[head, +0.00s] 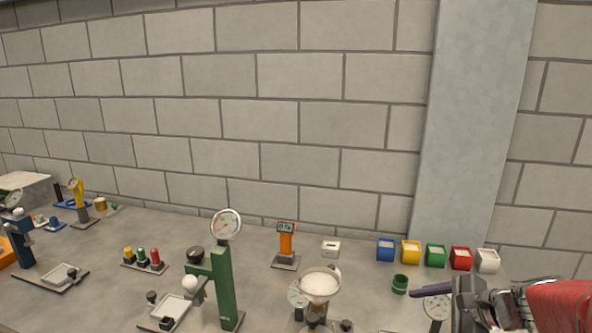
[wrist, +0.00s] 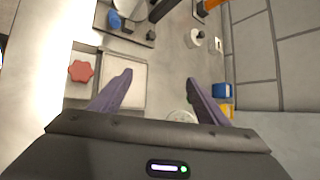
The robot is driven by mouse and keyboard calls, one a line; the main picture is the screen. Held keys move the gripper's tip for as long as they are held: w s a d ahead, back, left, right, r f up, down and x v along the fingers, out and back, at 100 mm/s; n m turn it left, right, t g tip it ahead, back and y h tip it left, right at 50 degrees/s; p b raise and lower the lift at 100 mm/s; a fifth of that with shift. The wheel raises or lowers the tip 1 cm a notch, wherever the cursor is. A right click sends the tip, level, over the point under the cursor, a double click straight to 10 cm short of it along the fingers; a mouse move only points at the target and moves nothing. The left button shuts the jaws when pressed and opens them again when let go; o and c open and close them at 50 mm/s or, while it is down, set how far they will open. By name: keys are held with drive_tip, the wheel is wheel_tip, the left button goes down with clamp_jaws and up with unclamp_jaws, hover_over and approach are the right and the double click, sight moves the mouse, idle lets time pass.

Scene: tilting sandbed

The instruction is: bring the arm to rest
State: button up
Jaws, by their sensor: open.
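My gripper (wrist: 158,90) shows in the wrist view with its two purple fingers spread apart and nothing between them. In the head view my gripper is at the lower right, beside a round dial gauge (head: 437,307), and one purple finger points left. The rest of the gripper is partly cut off by the frame edge. My red arm link fills the lower right corner.
A row of small coloured bins (head: 435,255) stands near the wall at the right. A green cup (head: 400,284) stands near my gripper. A red knob (wrist: 81,71) lies left in the wrist view.

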drive_tip(key=s+a+r+n+g+h, duration=0.1)
drive_tip(key=s+a+r+n+h, duration=0.1)
drive_tip(key=s+a+n, duration=0.3)
drive_tip(key=s+a+r+n+g+h, duration=0.1)
drive_tip(key=s+a+n+h, duration=0.2)
drive_tip(key=s+n, duration=0.9)
drive_tip(key=shift+s+a+r+n+h, duration=0.3)
drive_tip(key=shift+a+r+n, duration=0.1)
drive_tip(key=shift+a+n, duration=1.1)
drive_tip(key=shift+a, duration=0.1)
